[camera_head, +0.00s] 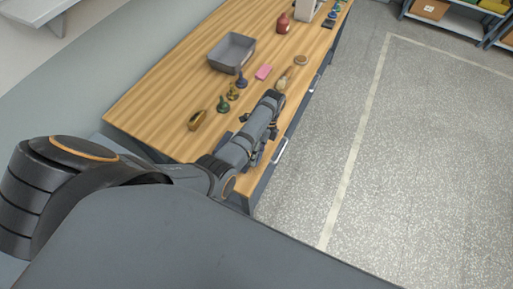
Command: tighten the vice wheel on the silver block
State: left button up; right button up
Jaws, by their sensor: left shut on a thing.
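My left arm comes in from the left and reaches over the front part of the wooden table (165,100). My left gripper (274,97) is at the far end of this arm, low over the table near its right edge. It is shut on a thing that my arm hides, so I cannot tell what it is. I cannot make out the vice, its wheel or the silver block; the arm covers that part of the table. My right gripper is not in view.
Blue (242,79), brown (233,92) and green (223,105) pieces stand left of my gripper. A brown-yellow brush-like item (197,120) lies nearer. A red bottle (283,24) is farther back.

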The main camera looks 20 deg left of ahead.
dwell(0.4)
pick_arm(q)
jog(key=o, duration=1.1)
jog(key=shift+o, duration=0.4)
jog(key=shift+w, duration=0.1)
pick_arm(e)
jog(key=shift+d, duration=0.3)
pick_arm(q)
jog(key=shift+f, duration=0.1)
